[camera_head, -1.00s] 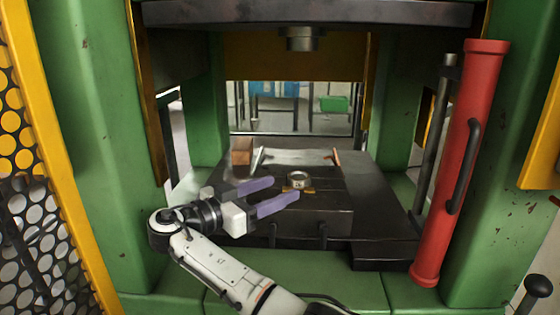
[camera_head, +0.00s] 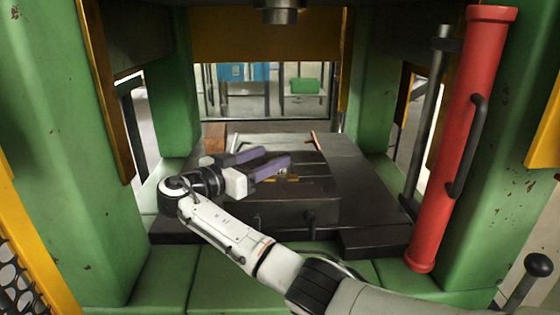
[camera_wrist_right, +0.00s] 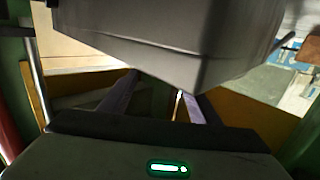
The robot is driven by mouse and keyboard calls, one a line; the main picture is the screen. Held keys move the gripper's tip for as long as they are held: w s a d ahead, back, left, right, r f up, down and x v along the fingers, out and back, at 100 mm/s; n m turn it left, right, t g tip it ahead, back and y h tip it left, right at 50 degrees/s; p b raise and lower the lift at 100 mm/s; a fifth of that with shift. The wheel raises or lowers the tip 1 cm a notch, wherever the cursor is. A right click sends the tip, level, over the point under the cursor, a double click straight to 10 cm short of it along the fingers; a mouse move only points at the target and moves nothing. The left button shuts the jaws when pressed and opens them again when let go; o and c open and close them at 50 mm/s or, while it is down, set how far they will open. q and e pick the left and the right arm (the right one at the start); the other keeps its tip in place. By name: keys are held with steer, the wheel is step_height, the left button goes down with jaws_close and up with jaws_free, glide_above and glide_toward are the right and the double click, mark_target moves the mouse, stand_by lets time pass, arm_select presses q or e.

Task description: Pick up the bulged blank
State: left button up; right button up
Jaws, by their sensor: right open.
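The bulged blank does not show clearly now. A small round metal piece that sat on the dark die block (camera_head: 300,210) a second ago is hidden behind my right gripper in the head view. My right gripper (camera_head: 275,156) has two purple fingers, spread apart with no object visible between them. They point right over the die block, above a small yellow-orange part (camera_head: 288,178). In the right wrist view both fingers (camera_wrist_right: 155,95) show apart, reaching towards a large grey block (camera_wrist_right: 170,45). My left gripper is out of view.
Green press columns (camera_head: 60,150) stand on both sides. A thick red cylinder with a handle (camera_head: 462,140) rises at the right. A brown block (camera_head: 215,137) and an orange-tipped rod (camera_head: 315,141) lie behind the die. The press ram (camera_head: 280,12) hangs above.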

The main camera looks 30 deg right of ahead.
steer(key=shift+x, duration=1.1)
steer(key=shift+r, duration=0.1)
jaws_close()
